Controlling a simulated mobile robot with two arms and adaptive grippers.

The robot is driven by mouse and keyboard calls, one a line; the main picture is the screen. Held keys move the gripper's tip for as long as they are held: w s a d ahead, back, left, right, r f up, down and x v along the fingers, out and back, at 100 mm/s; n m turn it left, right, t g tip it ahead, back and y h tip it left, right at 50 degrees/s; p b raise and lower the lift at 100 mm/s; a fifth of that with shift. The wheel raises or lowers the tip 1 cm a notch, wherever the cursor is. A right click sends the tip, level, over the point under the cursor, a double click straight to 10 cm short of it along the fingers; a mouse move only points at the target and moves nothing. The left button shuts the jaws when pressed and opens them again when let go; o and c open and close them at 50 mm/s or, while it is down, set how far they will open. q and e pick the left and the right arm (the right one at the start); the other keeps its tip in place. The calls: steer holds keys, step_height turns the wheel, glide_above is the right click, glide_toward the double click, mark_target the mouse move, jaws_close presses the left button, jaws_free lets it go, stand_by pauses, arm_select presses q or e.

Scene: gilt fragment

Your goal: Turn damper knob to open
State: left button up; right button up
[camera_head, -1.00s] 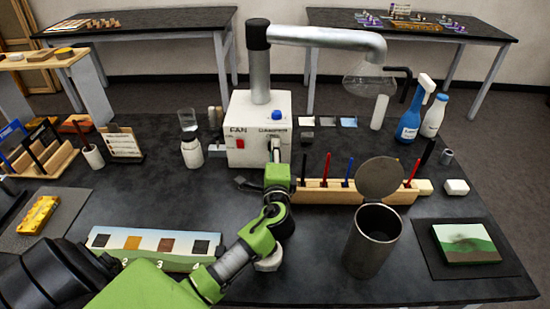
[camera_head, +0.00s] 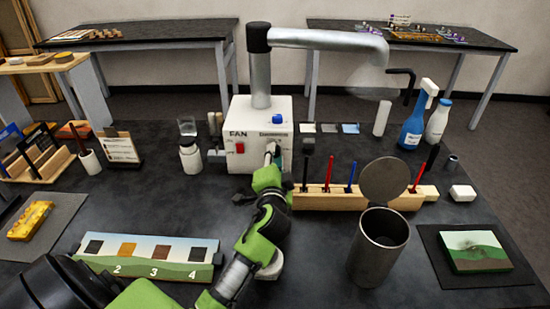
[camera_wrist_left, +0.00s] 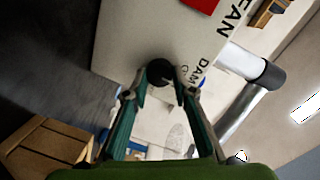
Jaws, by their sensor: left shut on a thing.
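The white fan box (camera_head: 258,160) stands in the middle of the black table, with a red switch (camera_head: 240,148) and a blue button (camera_head: 277,119) on it. The round black damper knob (camera_wrist_left: 159,71) sits on the box face beside partly hidden "DAM…" lettering in the left wrist view. My left gripper (camera_head: 272,156) is at the right part of the box front, and its fingers hide the knob in the head view. In the left wrist view its two teal fingers (camera_wrist_left: 158,85) are on either side of the knob, shut on it. My right gripper is not in view.
A silver duct (camera_head: 325,38) rises from the box and reaches right. A wooden rack with pens (camera_head: 345,199) and an open metal canister (camera_head: 378,245) stand right of my arm. A numbered sample strip (camera_head: 147,257) lies to the left.

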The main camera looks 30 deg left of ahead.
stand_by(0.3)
arm_select(q)
steer(key=o, duration=1.1)
steer(key=shift+a, duration=0.1)
steer(key=v, duration=1.2)
